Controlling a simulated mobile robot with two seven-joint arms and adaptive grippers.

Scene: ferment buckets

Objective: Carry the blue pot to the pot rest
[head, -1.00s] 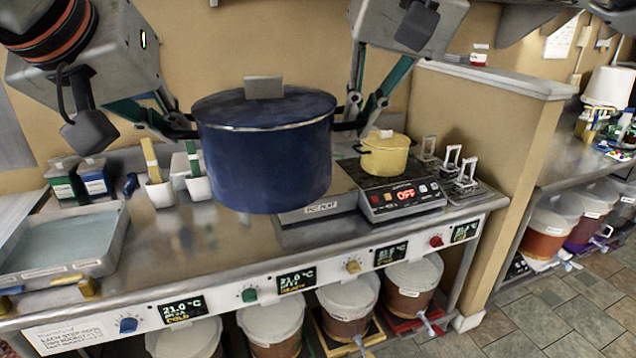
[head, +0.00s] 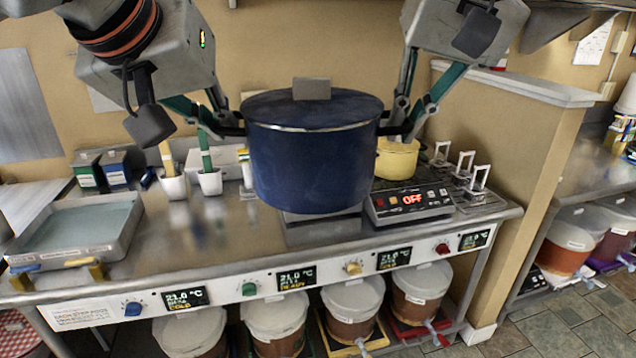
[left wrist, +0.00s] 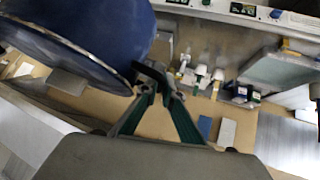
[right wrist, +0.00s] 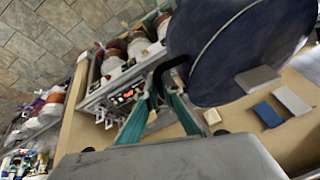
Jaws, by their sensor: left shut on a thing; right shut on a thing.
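The blue pot (head: 312,165), with a dark blue lid and grey block knob, hangs level above the bench in the head view. My left gripper (head: 238,130) is shut on its left handle, my right gripper (head: 388,130) on its right handle. The pot fills the upper left of the left wrist view (left wrist: 75,40) and the upper right of the right wrist view (right wrist: 225,45). Under the pot is a low grey plate (head: 318,232), which may be the pot rest; the pot hides most of it.
A hot plate (head: 410,204) reading OFF stands right of the grey plate, with a yellow pot (head: 398,160) behind. Metal stands (head: 467,168) are further right, beside a partition (head: 520,160). White cups (head: 210,182) and a shallow tray (head: 75,240) are left.

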